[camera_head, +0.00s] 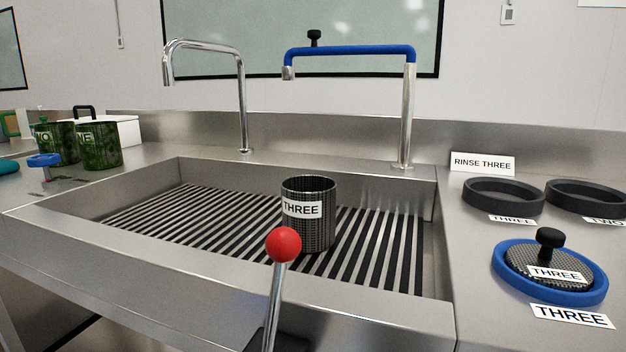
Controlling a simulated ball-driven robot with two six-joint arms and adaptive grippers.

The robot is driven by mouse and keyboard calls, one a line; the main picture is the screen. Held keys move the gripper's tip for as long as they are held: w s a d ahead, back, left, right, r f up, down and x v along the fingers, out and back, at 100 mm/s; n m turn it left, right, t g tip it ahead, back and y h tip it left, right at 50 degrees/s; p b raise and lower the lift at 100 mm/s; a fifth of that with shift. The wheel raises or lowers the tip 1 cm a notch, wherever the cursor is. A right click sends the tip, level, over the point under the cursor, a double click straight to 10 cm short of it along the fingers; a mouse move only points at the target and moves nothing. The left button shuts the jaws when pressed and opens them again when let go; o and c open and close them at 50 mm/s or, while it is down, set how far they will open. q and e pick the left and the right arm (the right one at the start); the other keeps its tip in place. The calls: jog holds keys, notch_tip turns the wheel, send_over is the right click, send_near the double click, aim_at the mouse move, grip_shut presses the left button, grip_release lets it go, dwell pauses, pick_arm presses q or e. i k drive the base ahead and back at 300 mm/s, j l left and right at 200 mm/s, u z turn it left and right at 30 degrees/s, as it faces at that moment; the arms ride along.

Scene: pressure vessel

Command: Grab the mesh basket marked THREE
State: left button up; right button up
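The mesh basket marked THREE (308,228) is a dark cylinder with a white THREE label. It stands upright on the slatted grate inside the steel sink, near the middle of the view. Its top is open, and a red lever knob stands in front of its lower left side. Neither of my grippers shows in the head view.
A lever with a red knob (283,245) rises at the sink's front edge. A blue-topped faucet (350,52) and a chrome faucet (243,100) stand behind. Right counter: a mesh lid marked THREE (525,261) in a blue ring, and black rings (503,196). Green canisters (98,147) stand left.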

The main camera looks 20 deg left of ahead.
aim_at(308, 202)
jog(key=j+u, duration=0.35)
jog(key=u, duration=0.15)
jog(key=j+u, duration=0.45)
